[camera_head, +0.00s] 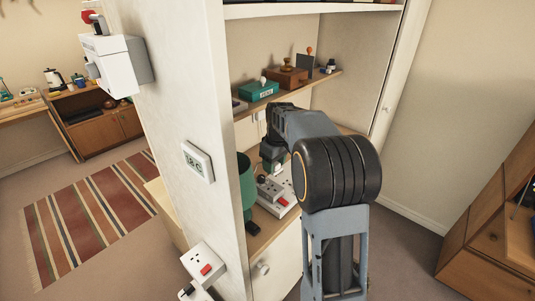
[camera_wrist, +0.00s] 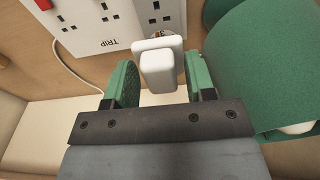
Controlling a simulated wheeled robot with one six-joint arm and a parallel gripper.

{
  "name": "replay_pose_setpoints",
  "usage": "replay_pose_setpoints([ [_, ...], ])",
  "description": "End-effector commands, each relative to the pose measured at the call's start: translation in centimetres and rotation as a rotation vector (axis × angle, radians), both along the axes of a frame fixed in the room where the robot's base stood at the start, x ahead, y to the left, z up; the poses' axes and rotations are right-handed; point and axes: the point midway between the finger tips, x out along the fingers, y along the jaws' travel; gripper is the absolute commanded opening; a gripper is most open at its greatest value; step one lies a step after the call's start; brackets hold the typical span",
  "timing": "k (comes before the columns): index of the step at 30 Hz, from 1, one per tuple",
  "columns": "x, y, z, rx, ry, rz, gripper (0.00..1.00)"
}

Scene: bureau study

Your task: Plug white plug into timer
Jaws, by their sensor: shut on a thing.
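My gripper (camera_wrist: 160,75) is shut on the white plug (camera_wrist: 159,72), with its green fingers on either side; its end also shows in the head view (camera_head: 272,158) over the cabinet's lower shelf. Just beyond the plug in the wrist view is a grey socket block (camera_wrist: 160,12) with slots and a small yellowish mark, partly hidden by the plug. It may be the timer, but I cannot tell for sure. Whether the plug's pins touch or enter a socket is hidden.
A white socket unit marked TRIP (camera_wrist: 92,30) lies beside the grey block. A green lamp (camera_head: 247,182) stands close on the shelf and fills the wrist view's right side. The cabinet's side panel (camera_head: 175,100) and upper shelf (camera_head: 318,78) hem in the arm.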

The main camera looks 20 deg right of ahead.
Motion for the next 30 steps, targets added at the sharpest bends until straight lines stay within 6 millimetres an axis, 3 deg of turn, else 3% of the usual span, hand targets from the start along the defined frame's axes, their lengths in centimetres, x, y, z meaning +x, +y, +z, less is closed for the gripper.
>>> replay_pose_setpoints([
  [8, -0.1, -0.2, -1.0, 0.001, -0.001, -0.004, 0.26],
  [24, 0.0, 0.0, -5.3, 0.0, -0.001, 0.0, 0.26],
  [30, 0.0, 0.0, -6.0, 0.0, -0.001, 0.0, 0.26],
])
